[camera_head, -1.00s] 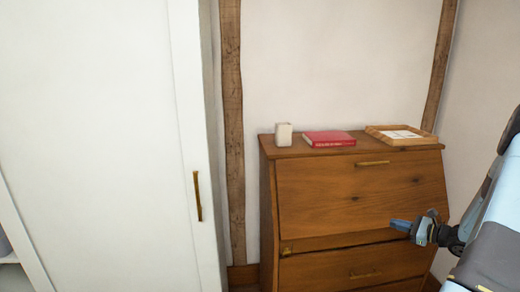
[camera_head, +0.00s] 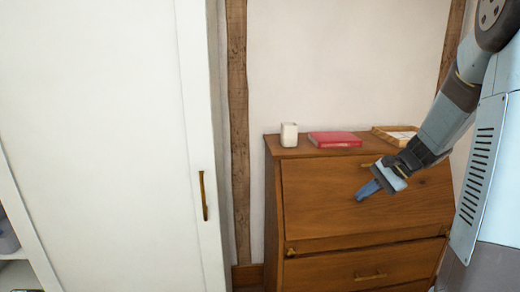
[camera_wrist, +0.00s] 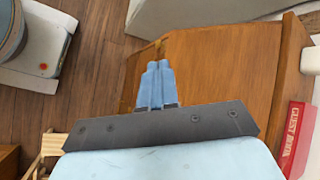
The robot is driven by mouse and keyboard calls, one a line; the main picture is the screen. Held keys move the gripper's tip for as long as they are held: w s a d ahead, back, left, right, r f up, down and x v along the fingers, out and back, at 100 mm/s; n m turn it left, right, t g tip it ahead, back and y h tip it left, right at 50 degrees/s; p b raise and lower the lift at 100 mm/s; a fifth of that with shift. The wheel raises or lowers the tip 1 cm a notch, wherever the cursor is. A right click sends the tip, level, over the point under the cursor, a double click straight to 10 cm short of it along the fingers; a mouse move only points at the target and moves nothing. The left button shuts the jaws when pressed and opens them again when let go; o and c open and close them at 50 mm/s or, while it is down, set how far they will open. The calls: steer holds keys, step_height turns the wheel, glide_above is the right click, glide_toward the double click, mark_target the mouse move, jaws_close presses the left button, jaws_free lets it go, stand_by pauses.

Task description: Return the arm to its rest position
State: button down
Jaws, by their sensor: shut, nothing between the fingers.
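My gripper (camera_head: 368,190) is in front of the wooden bureau's slanted front, at the end of my arm, which comes in from the right edge of the head view. Its blue fingers are together with nothing between them, and they also show shut in the wrist view (camera_wrist: 154,84). In the wrist view the fingers overlap the bureau's wood (camera_wrist: 225,75); I cannot tell how far apart they are. My arm hides part of the bureau's right side.
The wooden bureau (camera_head: 330,205) carries a white cup (camera_head: 289,135), a red book (camera_head: 335,139) and a wooden tray (camera_head: 384,132) on top. A tall white wardrobe (camera_head: 100,150) stands at left. Wooden floor (camera_wrist: 105,30) shows in the wrist view.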

steer(key=s+a+r+n+t+h, duration=0.1)
steer(key=s+a+r+n+h, duration=0.1)
steer(key=s, duration=0.5)
steer(key=s+a+r+n+t+h, duration=0.1)
steer(key=s+a+r+n+h, duration=0.1)
steer(key=s+r+n, duration=0.3)
steer(key=s+a+r+n+t+h, duration=0.1)
steer(key=s+a+r+n+h, duration=0.1)
steer(key=s, duration=0.8)
steer(key=shift+s+a+r+n+h, duration=0.35)
steer(key=shift+r+n+h, duration=0.45)
steer(key=shift+r+h, duration=0.5)
steer(key=shift+r, duration=0.2)
